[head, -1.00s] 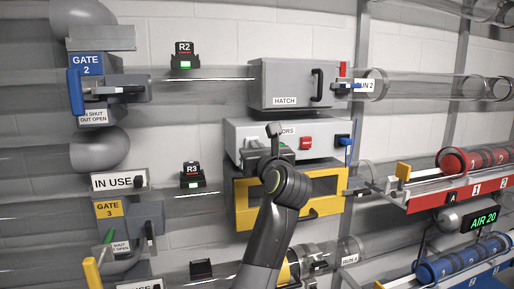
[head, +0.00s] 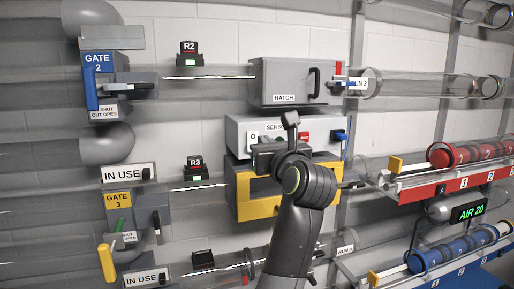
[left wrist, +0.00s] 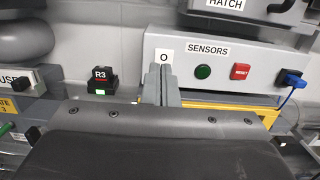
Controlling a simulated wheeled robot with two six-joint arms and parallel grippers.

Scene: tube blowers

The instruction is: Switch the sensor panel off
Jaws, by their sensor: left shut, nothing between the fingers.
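The sensor panel is a pale box (head: 236,127) under the hatch; it also shows in the left wrist view (left wrist: 225,70), with a "SENSORS" label. On its face are an "O" label (left wrist: 164,52), a dark green round button or lamp (left wrist: 203,72), a red reset button (left wrist: 241,71) and a blue plug (left wrist: 291,78) with a cord. My left gripper (left wrist: 162,82) is shut and empty, its fingertips just below the "O" label; I cannot tell whether they touch the panel. Whatever lies behind the fingers is hidden. In the head view my left gripper (head: 266,148) partly covers the panel.
A yellow-framed box (head: 258,208) sits right below the panel, and the grey hatch box (head: 290,84) is right above. The R3 indicator (head: 195,169) with a green light stands to the left. Racks with red tubes (head: 462,155) and blue tubes (head: 450,252) are at right.

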